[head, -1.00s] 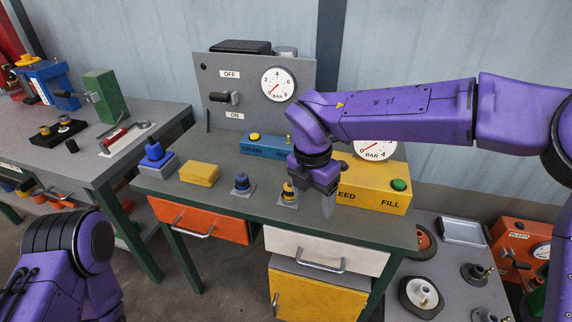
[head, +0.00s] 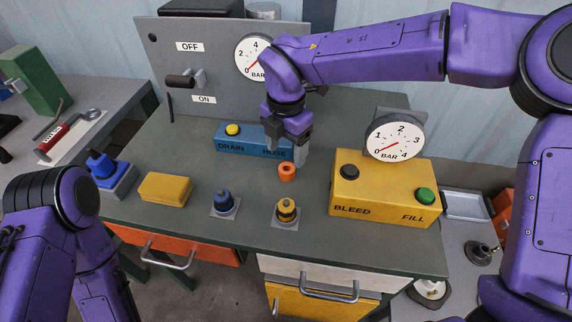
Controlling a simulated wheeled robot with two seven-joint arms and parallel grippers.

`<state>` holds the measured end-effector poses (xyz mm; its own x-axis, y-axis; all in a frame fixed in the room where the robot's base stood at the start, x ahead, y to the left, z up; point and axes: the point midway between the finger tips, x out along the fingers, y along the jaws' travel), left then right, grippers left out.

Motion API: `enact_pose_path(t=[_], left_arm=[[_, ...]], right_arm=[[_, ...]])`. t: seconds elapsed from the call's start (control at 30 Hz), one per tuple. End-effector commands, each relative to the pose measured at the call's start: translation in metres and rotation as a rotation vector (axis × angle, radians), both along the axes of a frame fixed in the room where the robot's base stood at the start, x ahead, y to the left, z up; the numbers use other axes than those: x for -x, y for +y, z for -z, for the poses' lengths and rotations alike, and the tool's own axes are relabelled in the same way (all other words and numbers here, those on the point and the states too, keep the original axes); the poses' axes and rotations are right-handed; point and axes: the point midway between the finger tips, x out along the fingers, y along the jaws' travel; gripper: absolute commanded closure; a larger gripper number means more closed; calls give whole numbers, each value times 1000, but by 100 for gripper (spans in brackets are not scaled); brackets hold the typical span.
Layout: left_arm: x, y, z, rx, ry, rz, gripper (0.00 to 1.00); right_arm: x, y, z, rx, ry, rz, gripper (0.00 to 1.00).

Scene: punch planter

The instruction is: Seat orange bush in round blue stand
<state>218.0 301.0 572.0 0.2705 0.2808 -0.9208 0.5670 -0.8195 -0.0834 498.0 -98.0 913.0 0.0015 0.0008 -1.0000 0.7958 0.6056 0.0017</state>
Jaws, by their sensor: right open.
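The orange bush (head: 287,173) is a small ring-like piece on the dark green bench top (head: 160,130). My right gripper (head: 287,158) is open, with its fingers pointing down just above and behind the bush. I cannot tell whether a finger touches it. The round blue stand (head: 222,202) sits on a small grey plate, to the left of the bush and nearer the front. My left arm shows at the lower left, but its gripper is out of view.
A yellow-and-black stand (head: 286,211) is in front of the bush. A yellow block (head: 166,188) and a blue block with a peg (head: 110,178) are on the left.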

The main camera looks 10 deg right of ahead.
Motion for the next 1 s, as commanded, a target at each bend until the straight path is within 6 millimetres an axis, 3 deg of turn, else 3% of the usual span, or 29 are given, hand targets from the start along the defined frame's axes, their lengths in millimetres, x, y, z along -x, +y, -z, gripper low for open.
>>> enact_pose_path(t=[0.4,0.67,0.7,0.87,0.9,1.0], left_arm=[[0,0,-9,-1,-1,0,100],[0,0,-9,0,0,0,100],[0,0,-9,0,0,0,100],[0,0,-9,-1,-1,0,100],[0,0,-9,0,0,0,100],[0,0,-9,0,0,0,100]], right_arm=[[-6,1,63,2,2,-2,30],[-7,0,70,0,0,1,30],[-7,0,69,0,0,1,36],[-7,0,69,0,0,1,89],[-7,0,69,0,0,1,96],[-7,0,69,0,0,1,100]])
